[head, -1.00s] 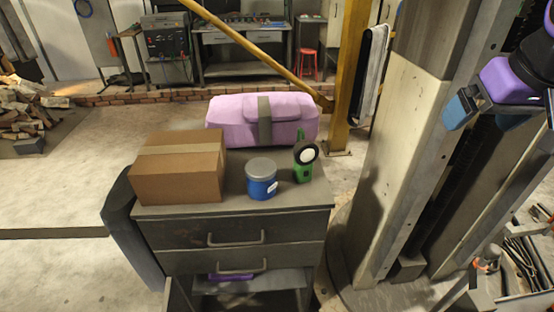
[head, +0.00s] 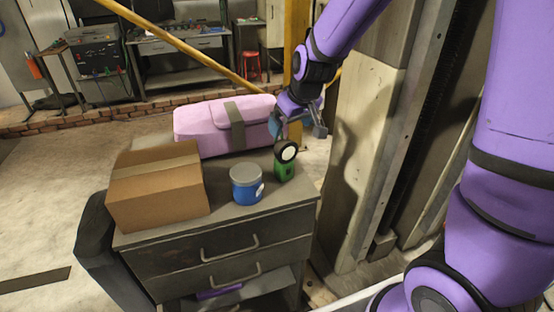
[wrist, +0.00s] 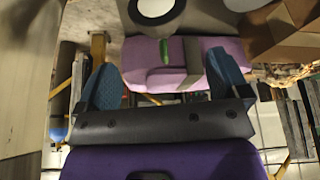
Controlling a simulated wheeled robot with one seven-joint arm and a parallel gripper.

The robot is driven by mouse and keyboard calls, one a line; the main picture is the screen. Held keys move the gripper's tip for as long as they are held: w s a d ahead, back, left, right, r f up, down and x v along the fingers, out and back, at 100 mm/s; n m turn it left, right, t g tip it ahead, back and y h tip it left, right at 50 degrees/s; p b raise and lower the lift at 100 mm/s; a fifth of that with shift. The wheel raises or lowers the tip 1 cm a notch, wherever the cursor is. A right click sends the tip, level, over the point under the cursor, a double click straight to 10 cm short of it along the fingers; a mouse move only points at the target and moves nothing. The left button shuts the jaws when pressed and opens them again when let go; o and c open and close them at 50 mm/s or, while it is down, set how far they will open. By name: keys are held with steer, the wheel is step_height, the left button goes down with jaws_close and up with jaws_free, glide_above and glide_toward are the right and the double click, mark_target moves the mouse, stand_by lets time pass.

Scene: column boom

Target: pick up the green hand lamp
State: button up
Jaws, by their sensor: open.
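The green hand lamp (head: 284,171) stands upright at the right back of the dresser top, its round white lens facing the head camera. In the wrist view, its lens (wrist: 155,8) is at the top edge, partly cut off, with a green part below it. My gripper (head: 299,128) is open and empty, above and just behind the lamp, near the right end of the pink bag. In the wrist view, my gripper's blue fingers (wrist: 164,78) are spread wide, and the lamp lies beyond their tips, roughly in line with the gap.
A blue jar (head: 246,187) stands close to the left of the lamp. A cardboard box (head: 158,190) is further left on the dresser (head: 190,255). The pink bag (head: 205,128) lies behind them. A concrete column (head: 365,160) and yellow post (head: 296,40) rise on the right.

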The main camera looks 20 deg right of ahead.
mark_target(285, 139)
steer(key=shift+x, duration=4.65)
steer(key=c, duration=1.1)
